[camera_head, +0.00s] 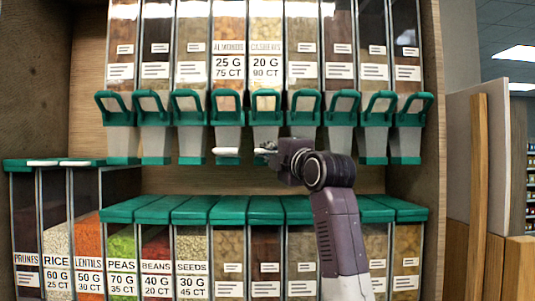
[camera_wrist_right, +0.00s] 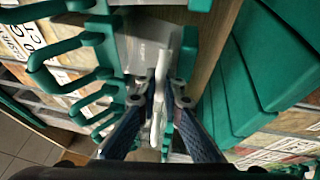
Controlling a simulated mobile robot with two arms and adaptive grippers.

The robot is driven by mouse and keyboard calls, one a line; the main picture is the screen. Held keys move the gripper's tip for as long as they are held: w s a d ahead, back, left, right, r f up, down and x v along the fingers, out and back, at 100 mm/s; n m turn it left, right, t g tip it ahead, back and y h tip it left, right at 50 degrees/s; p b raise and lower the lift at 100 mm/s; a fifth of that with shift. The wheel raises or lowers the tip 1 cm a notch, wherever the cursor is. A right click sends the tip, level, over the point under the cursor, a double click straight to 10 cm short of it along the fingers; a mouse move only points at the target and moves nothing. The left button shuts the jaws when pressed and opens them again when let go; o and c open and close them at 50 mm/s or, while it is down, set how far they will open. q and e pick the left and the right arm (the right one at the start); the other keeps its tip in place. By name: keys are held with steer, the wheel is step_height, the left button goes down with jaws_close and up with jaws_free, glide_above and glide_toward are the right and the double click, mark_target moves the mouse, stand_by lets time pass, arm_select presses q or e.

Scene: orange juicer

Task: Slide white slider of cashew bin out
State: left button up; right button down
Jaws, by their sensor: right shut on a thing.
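The cashew bin (camera_head: 265,45) hangs in the upper row, labelled 20 G, 90 CT, with a green handle frame and a grey chute below. My right gripper (camera_head: 268,151) is at the lower end of its chute, coming in from the right. In the right wrist view the right gripper's two fingers (camera_wrist_right: 160,103) are closed on the white slider (camera_wrist_right: 189,50), a narrow white piece between the fingertips. In the head view the gripper mostly hides this slider. How far it sticks out I cannot tell. My left gripper is not in view.
The almond bin (camera_head: 227,45) is immediately left, with a white piece (camera_head: 226,152) at its chute bottom. Green handles of neighbouring bins crowd both sides. Green-lidded lower bins (camera_head: 267,210) stand beneath, with a gap between the rows. A wooden side wall (camera_head: 414,180) bounds the right.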

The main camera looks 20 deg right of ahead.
steer(key=shift+s+a+f+b, duration=0.2)
steer(key=shift+s+b, duration=0.2)
steer(key=shift+s, duration=0.25)
steer(key=shift+s+a+f+b, duration=0.15)
steer(key=shift+s+b, duration=0.2)
steer(key=shift+s, duration=0.25)
steer(key=shift+s+a+r, duration=0.1)
steer(key=shift+s+a, duration=0.1)
steer(key=shift+w, duration=0.15)
steer(key=c, duration=2.4)
jaws_free()
steer(key=o, duration=0.4)
steer(key=shift+s+r, duration=0.15)
steer(key=shift+s, duration=0.3)
steer(key=shift+c, duration=0.2)
steer(key=shift+d, duration=0.1)
